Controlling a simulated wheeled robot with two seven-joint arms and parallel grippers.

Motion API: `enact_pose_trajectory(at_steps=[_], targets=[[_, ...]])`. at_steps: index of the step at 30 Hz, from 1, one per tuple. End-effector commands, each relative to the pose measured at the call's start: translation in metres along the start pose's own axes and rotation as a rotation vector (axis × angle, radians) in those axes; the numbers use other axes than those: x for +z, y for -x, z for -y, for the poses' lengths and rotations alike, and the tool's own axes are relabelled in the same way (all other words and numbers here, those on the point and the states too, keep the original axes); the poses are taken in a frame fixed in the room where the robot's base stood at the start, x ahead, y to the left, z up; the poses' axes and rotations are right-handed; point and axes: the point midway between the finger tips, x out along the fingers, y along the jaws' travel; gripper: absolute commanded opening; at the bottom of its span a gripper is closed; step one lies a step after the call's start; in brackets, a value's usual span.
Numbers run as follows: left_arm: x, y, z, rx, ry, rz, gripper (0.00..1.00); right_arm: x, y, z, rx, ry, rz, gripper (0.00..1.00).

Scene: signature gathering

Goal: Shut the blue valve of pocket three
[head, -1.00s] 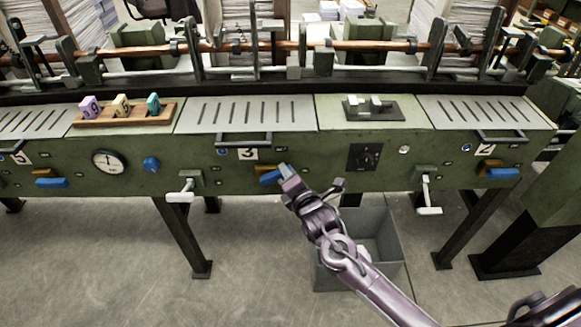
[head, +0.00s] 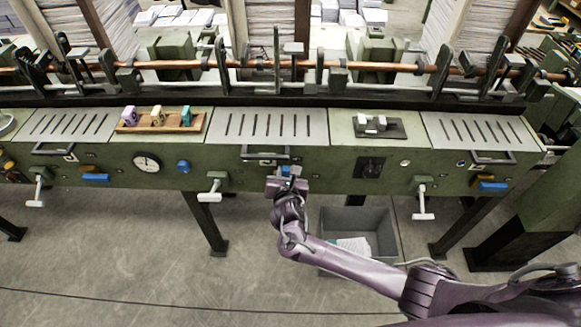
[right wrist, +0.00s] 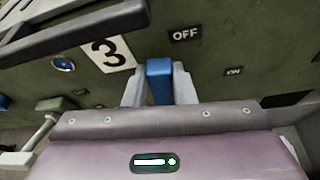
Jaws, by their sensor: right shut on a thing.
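The blue valve (right wrist: 159,72) of pocket three sits on the green front panel, beside the number 3 plate (right wrist: 108,53). My right gripper (head: 287,173) reaches it from the front. In the right wrist view the gripper's two pale fingers are shut on the blue handle, one on each side. An OFF label (right wrist: 186,34) is above and to the right of the handle, and an ON label (right wrist: 233,71) is farther right. The valve's body is mostly hidden behind the handle and gripper. My left gripper is not in view.
Other blue valves show at the left (head: 96,178) and right (head: 492,186). A white-handled lever (head: 212,190) juts out left of my gripper. A black pull bar (head: 265,153) is just above it. A grey bin (head: 345,215) stands on the floor below.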

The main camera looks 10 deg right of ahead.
Motion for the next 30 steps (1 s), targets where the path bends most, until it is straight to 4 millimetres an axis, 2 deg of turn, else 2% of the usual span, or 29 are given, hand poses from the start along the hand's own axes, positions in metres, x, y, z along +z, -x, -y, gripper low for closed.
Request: enact_pose_trajectory(at_steps=[1, 9, 27, 28, 30], targets=[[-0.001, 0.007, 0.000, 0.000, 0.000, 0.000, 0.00, 0.004, 0.001, -0.003, -0.013, 0.028, 0.001, 0.00], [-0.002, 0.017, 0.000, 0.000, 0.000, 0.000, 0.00, 0.000, 0.000, -0.010, -0.058, 0.132, 0.000, 0.00], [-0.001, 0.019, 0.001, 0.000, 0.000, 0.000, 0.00, -0.002, -0.001, -0.012, -0.070, 0.170, -0.002, 0.00], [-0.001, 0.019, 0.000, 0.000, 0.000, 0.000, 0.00, -0.002, -0.001, -0.012, -0.070, 0.170, -0.002, 0.26], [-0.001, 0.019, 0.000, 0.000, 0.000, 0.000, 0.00, -0.002, -0.001, -0.012, -0.070, 0.169, -0.002, 0.35]])
